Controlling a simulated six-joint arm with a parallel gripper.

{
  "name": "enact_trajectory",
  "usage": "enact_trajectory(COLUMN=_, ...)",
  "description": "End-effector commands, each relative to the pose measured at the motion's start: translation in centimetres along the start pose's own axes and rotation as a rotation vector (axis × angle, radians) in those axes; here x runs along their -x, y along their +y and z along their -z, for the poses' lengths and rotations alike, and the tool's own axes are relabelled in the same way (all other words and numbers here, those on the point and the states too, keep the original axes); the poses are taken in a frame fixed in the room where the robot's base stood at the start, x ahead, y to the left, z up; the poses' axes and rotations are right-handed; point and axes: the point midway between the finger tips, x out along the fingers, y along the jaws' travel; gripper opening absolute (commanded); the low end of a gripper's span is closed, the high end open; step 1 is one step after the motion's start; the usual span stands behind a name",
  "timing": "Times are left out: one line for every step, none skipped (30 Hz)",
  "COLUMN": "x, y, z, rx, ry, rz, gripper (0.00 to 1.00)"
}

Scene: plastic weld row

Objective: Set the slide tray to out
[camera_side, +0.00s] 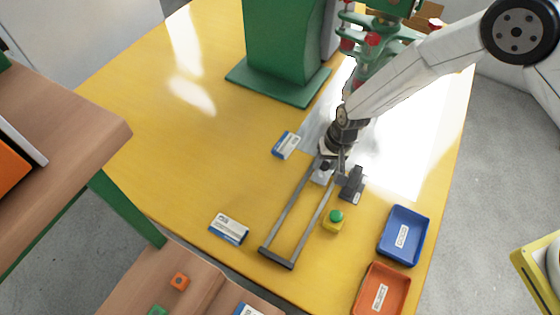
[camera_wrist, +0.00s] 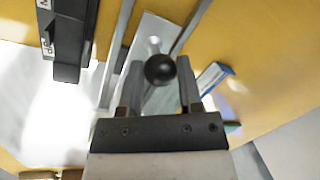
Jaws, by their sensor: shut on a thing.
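The slide tray (camera_side: 321,176) is a small light grey plate at the far end of two grey rails, near the green machine. The rails run toward the front of the yellow table and end at a dark crossbar (camera_side: 277,258). A black ball knob (camera_wrist: 160,69) stands on the tray plate (camera_wrist: 150,35) in the wrist view. My gripper (camera_wrist: 160,88) has a finger on each side of the knob and is shut on it. In the side view my gripper (camera_side: 331,158) is over the tray and partly hides it.
A blue bin (camera_side: 420,236) and an orange bin (camera_side: 369,290) lie at right. Blue-white boxes (camera_side: 286,145) (camera_side: 229,228) lie left.

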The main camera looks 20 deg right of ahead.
Motion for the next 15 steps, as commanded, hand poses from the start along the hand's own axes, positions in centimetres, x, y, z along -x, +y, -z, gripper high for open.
enact_trajectory(x=-0.2, y=-0.9, z=-1.5, rx=0.006, ry=-0.006, rz=-0.002, gripper=0.00)
enact_trajectory(x=-0.3, y=-1.3, z=-2.2, rx=0.006, ry=-0.006, rz=-0.002, gripper=0.00)
enact_trajectory(x=-0.4, y=-1.9, z=-3.2, rx=0.008, ry=-0.007, rz=-0.003, gripper=0.00)
enact_trajectory(x=-0.5, y=-2.4, z=-3.9, rx=0.007, ry=-0.006, rz=-0.002, gripper=0.00)
enact_trajectory(x=-0.6, y=-2.9, z=-4.5, rx=0.008, ry=-0.005, rz=-0.002, gripper=0.00)
enact_trajectory(x=-0.7, y=-3.5, z=-5.5, rx=0.007, ry=-0.006, rz=-0.002, gripper=0.00)
enact_trajectory(x=-0.8, y=-3.9, z=-6.2, rx=0.007, ry=-0.006, rz=-0.002, gripper=0.00)
enact_trajectory(x=-0.8, y=-4.4, z=-6.9, rx=0.007, ry=-0.006, rz=-0.002, gripper=0.00)
enact_trajectory(x=-1.0, y=-5.0, z=-7.8, rx=0.008, ry=-0.005, rz=-0.002, gripper=0.00)
enact_trajectory(x=-1.1, y=-5.4, z=-8.5, rx=0.007, ry=-0.005, rz=-0.002, gripper=0.00)
enact_trajectory(x=-1.2, y=-5.9, z=-9.2, rx=0.008, ry=-0.006, rz=-0.002, gripper=0.00)
enact_trajectory(x=-1.3, y=-6.5, z=-10.2, rx=0.008, ry=-0.006, rz=-0.003, gripper=0.00)
enact_trajectory(x=-1.4, y=-6.9, z=-10.8, rx=0.007, ry=-0.006, rz=-0.003, gripper=0.00)
enact_trajectory(x=-1.5, y=-7.3, z=-11.5, rx=0.007, ry=-0.005, rz=-0.003, gripper=0.00)
enact_trajectory(x=-1.6, y=-7.8, z=-12.3, rx=0.008, ry=-0.005, rz=-0.003, gripper=0.00)
